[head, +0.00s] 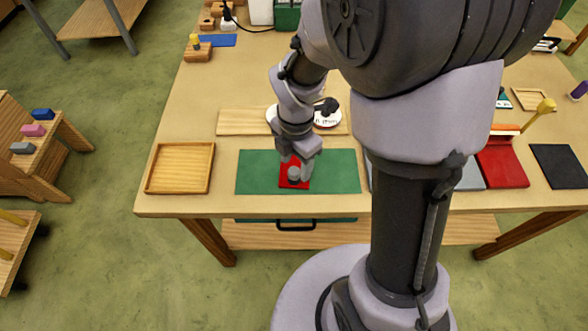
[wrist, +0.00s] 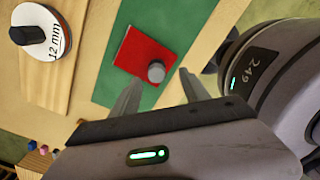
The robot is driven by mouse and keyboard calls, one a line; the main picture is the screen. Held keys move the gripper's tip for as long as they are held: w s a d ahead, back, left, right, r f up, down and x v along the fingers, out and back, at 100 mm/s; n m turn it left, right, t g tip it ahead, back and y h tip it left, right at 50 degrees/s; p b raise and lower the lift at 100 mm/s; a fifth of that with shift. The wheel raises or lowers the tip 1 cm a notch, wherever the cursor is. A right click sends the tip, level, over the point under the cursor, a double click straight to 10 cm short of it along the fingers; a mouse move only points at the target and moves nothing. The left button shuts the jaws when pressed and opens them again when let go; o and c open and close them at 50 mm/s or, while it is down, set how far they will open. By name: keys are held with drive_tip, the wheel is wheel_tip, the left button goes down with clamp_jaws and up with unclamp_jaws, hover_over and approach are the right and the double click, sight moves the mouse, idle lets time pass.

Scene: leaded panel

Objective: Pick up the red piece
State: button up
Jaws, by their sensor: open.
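The red piece (head: 287,164) is a flat red plate with a grey round knob on top. It lies on the green mat (head: 340,172) near the table's front edge. It also shows in the wrist view (wrist: 136,47), with its knob (wrist: 156,71) at its lower right corner. My gripper (head: 295,170) is over the red piece and hides part of it in the head view. In the wrist view my gripper (wrist: 160,80) is open, with its two fingers apart and the knob showing between their tips. I cannot tell the exact height gap.
A wooden tray (head: 149,183) lies left of the mat. A wooden board (head: 236,122) behind the mat bears white discs, one marked 12 mm (wrist: 58,38). Red (head: 503,168) and black (head: 560,166) plates lie to the right. Bare table lies between tray and mat.

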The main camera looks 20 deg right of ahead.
sight(295, 170)
drive_tip(key=f, duration=0.1)
drive_tip(key=f+b, duration=0.1)
drive_tip(key=f, duration=0.1)
drive_tip(key=f+b, duration=0.1)
drive_tip(key=f, duration=0.1)
drive_tip(key=shift+w, duration=0.35)
drive_tip(key=shift+r, duration=0.15)
clamp_jaws()
drive_tip(key=shift+r, duration=0.1)
wheel_tip(295, 170, up, 4)
drive_tip(key=shift+d+p, duration=0.1)
drive_tip(key=shift+p, duration=1.1)
drive_tip(key=s+d, duration=0.1)
drive_tip(key=s, duration=0.1)
drive_tip(key=s+d+p, duration=0.1)
drive_tip(key=s, duration=0.2)
drive_tip(key=s+d, duration=0.1)
drive_tip(key=s, duration=0.2)
drive_tip(key=shift+d+r, duration=0.25)
drive_tip(key=shift+d, duration=0.1)
drive_tip(key=s+d+b, duration=0.3)
drive_tip(key=s+b, duration=0.3)
drive_tip(key=shift+s+r+b, duration=0.2)
drive_tip(key=shift+r+b, duration=0.05)
drive_tip(key=shift+b, duration=0.1)
